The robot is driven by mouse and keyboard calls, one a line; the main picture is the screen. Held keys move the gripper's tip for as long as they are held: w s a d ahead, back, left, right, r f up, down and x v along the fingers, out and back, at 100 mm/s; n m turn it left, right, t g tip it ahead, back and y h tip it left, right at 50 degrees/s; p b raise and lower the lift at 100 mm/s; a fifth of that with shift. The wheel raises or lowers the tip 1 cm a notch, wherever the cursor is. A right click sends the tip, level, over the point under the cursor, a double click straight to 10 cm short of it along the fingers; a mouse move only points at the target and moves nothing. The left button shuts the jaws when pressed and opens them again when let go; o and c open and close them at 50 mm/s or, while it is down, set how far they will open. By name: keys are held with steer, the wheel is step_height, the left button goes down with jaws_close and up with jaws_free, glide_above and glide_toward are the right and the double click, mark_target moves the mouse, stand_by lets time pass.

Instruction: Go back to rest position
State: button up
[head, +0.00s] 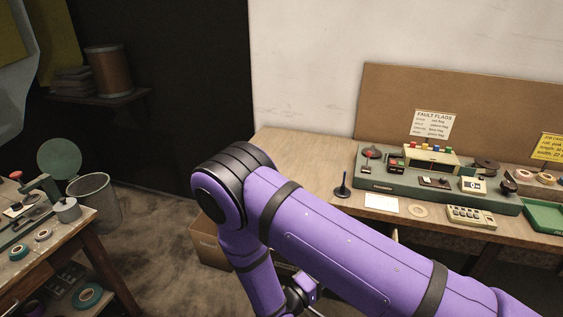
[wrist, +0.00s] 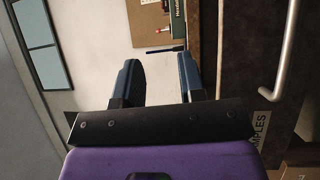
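My gripper (wrist: 160,82) shows in the wrist view with its two dark blue fingers apart and nothing between them. In the head view my purple arm crosses the centre and lower right, bent at a black elbow joint, and the gripper's fingers are out of sight there. The bench (head: 290,150) carries a green winding machine (head: 400,183) with small parts on it.
A second table (head: 70,240) with tape rolls and a grey bin (head: 95,200) stand at left. Open floor (head: 150,230) lies between.

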steer(key=s+d+r+m+g+y, duration=0.1)
steer(key=d+r+m+g+y, duration=0.25)
steer(key=r, duration=0.65)
steer(key=d+r+m+g, duration=0.2)
steer(key=d+r+g, duration=0.35)
steer(key=r, duration=0.35)
steer(key=s+d+r+m+g+y, duration=0.1)
steer(key=d+r+m+g+y, duration=0.3)
steer(key=r, duration=0.6)
steer(key=s+d+r+n+t+y, duration=0.1)
steer(key=s+d+r+t+y, duration=0.1)
steer(key=s+r, duration=0.6)
steer(key=s+d+r+t+y, duration=0.3)
steer(key=s+r+t+y, duration=0.1)
steer(key=s+r, duration=0.5)
steer(key=shift+r+n+y, duration=0.35)
steer(key=shift+r+y, duration=0.2)
steer(key=shift+y, duration=0.2)
